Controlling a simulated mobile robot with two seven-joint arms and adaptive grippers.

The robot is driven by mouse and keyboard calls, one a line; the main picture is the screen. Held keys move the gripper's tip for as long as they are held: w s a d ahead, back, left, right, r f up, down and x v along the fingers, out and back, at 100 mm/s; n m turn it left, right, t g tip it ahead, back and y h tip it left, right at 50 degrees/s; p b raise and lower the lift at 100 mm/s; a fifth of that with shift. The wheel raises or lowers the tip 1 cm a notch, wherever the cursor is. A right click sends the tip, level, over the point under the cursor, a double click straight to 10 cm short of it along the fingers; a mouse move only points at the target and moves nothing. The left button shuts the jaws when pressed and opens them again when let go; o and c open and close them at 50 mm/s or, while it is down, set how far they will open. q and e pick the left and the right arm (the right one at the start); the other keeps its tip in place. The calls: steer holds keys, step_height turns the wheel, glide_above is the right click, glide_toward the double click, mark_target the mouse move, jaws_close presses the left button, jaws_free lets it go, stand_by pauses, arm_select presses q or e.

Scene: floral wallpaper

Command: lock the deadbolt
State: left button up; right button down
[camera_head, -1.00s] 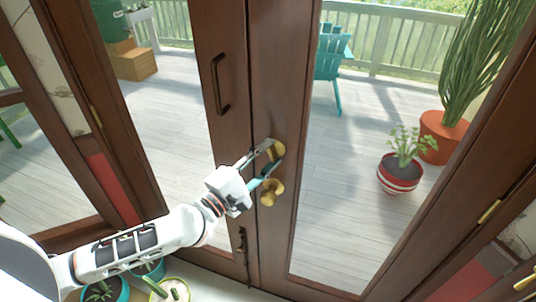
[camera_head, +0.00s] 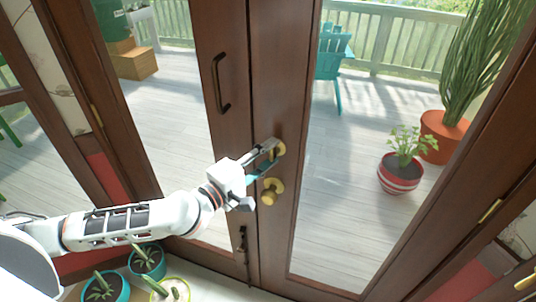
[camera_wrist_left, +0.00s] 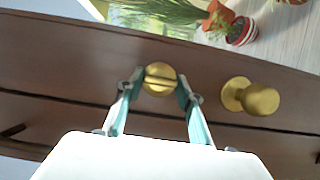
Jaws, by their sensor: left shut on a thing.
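The brass deadbolt (camera_head: 280,148) sits on the edge stile of the brown wooden door, above the round brass doorknob (camera_head: 269,194). In the left wrist view, the deadbolt (camera_wrist_left: 160,78) is a round brass piece with a dark line across it, and the doorknob (camera_wrist_left: 260,99) is to its right. My left gripper (camera_head: 268,153) is shut on the deadbolt; in the left wrist view its two teal-padded fingers (camera_wrist_left: 160,88) lie on either side of it. The exact finger contact is partly hidden. My right gripper is not in view.
A dark pull handle (camera_head: 221,83) is on the left door panel, and a dark latch (camera_head: 243,245) is lower down. Potted plants (camera_head: 146,262) stand below my left arm. Beyond the glass are a deck, a teal chair (camera_head: 331,65) and a red-striped pot (camera_head: 400,174).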

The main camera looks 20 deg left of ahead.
arm_select(q)
steer(key=o, duration=1.1)
steer(key=v, duration=1.2)
steer(key=s+d+f+m+h, duration=0.3)
steer(key=d+f+m, duration=0.5)
steer(key=m, duration=0.4)
steer(key=s+a+f+m+g+y, duration=0.1)
steer(key=s+a+f+g+y, duration=0.1)
steer(key=f, duration=0.7)
steer(key=s+a+f+m+g+y, duration=0.2)
steer(key=s+a+f+y, duration=0.1)
steer(key=f, duration=0.5)
steer(key=s+a+f+m+g+y, duration=0.2)
steer(key=s+a+f+y, duration=0.1)
steer(key=f, duration=0.6)
steer(key=shift+s+f, duration=0.3)
steer(key=shift+s, duration=0.3)
